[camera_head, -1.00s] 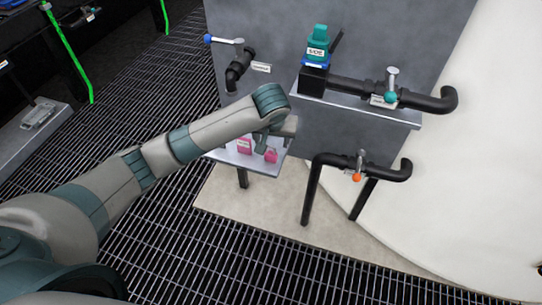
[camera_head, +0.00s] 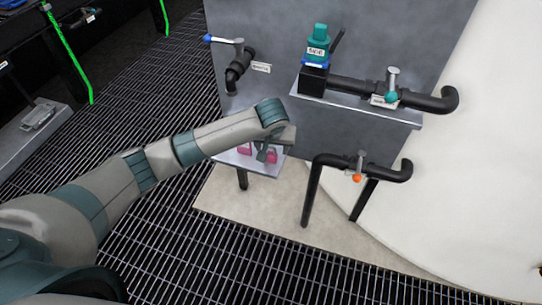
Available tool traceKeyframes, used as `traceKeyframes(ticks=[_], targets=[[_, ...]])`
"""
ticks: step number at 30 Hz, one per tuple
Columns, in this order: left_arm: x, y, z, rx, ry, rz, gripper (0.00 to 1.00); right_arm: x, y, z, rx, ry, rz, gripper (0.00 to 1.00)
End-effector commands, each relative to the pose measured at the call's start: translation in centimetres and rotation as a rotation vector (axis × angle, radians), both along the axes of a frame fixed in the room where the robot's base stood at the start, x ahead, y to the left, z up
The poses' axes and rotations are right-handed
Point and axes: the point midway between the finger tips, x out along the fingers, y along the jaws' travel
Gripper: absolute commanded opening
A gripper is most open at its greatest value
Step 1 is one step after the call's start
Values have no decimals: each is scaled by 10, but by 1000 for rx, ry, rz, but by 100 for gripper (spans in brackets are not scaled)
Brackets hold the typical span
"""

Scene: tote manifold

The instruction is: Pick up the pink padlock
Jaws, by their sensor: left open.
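Two small pink things sit on a small grey shelf (camera_head: 228,158) low on the grey panel. One pink thing (camera_head: 245,150) is left of my left gripper; the other pink thing (camera_head: 272,157) is at its right side. Both are too small and partly covered to tell which one is the pink padlock. My left gripper (camera_head: 263,155) is open and points down over the shelf, between and in front of the pink things. I cannot tell whether it touches either. My right gripper is not in view.
A teal valve (camera_head: 319,45) and black pipes stand on an upper ledge (camera_head: 400,114) right of my gripper. A black pipe with an orange-tipped valve (camera_head: 357,177) is lower right. A blue-handled valve (camera_head: 238,45) is above the shelf. Grating floor (camera_head: 180,240) is clear.

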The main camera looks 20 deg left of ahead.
Motion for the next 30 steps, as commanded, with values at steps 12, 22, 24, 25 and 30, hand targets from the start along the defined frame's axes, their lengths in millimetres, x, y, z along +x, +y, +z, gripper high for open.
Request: traceKeyframes(ticks=[12, 22, 24, 25, 30], targets=[[8, 2, -19, 0, 0, 0, 56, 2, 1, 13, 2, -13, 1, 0], [8, 2, -19, 0, 0, 0, 47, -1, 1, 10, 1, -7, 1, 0], [8, 2, -19, 0, 0, 0, 30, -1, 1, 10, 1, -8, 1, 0], [8, 2, -19, 0, 0, 0, 23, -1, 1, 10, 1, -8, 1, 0], [8, 2, -19, 0, 0, 0, 10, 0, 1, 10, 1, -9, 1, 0]])
